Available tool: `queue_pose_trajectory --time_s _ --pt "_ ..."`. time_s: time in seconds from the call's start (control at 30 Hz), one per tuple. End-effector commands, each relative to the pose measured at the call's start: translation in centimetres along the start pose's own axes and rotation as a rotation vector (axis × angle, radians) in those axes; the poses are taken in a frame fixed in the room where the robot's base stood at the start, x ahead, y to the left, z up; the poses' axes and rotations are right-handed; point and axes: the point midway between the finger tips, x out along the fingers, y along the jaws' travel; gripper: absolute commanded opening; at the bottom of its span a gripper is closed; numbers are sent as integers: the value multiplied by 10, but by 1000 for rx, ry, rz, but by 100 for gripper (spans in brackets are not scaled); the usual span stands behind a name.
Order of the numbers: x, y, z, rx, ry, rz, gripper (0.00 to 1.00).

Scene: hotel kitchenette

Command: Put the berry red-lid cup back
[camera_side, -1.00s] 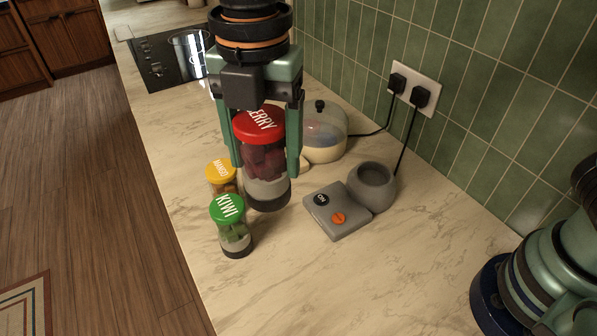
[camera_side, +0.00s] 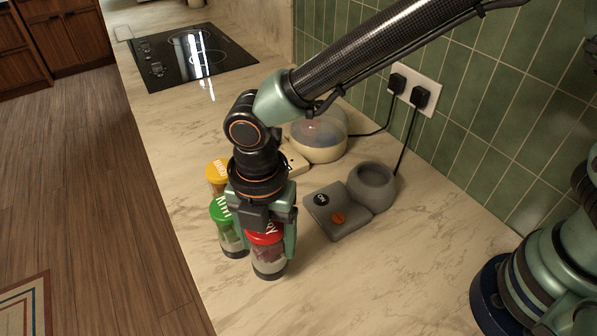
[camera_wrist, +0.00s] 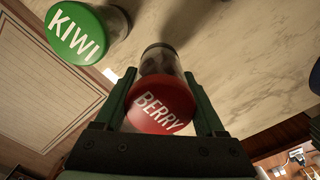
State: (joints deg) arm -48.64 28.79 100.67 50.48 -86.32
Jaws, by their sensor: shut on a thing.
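The berry cup (camera_side: 269,263), a clear jar with a red lid marked BERRY and dark contents, is upright between the fingers of my gripper (camera_side: 264,249). In the wrist view the fingers flank the berry cup's red lid (camera_wrist: 160,104). Its base is at or just above the counter; I cannot tell whether it touches. The kiwi cup (camera_side: 234,241), with a green lid, stands just left of my gripper and is partly covered by it. The kiwi cup also shows in the wrist view (camera_wrist: 78,34). The mango cup (camera_side: 216,174), with a yellow lid, stands behind the kiwi cup.
A clear-domed dish (camera_side: 320,140) is behind my wrist. A black cooktop (camera_side: 195,58) lies farther back. The front counter is clear.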

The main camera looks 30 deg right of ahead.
Motion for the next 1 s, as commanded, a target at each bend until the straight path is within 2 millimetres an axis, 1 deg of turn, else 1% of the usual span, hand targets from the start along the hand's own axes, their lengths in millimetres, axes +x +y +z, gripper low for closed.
queue_pose_trajectory --time_s 0.2,0.3,0.7,0.73,0.8,1.0 --pt "31 -1 0 0 0 -3 0" --pt "39 0 0 0 0 -1 0" --pt "43 0 0 0 0 0 0" --pt "44 0 0 0 0 -1 76" --pt "43 0 0 0 0 -1 100" --pt "43 0 0 0 0 -1 100"
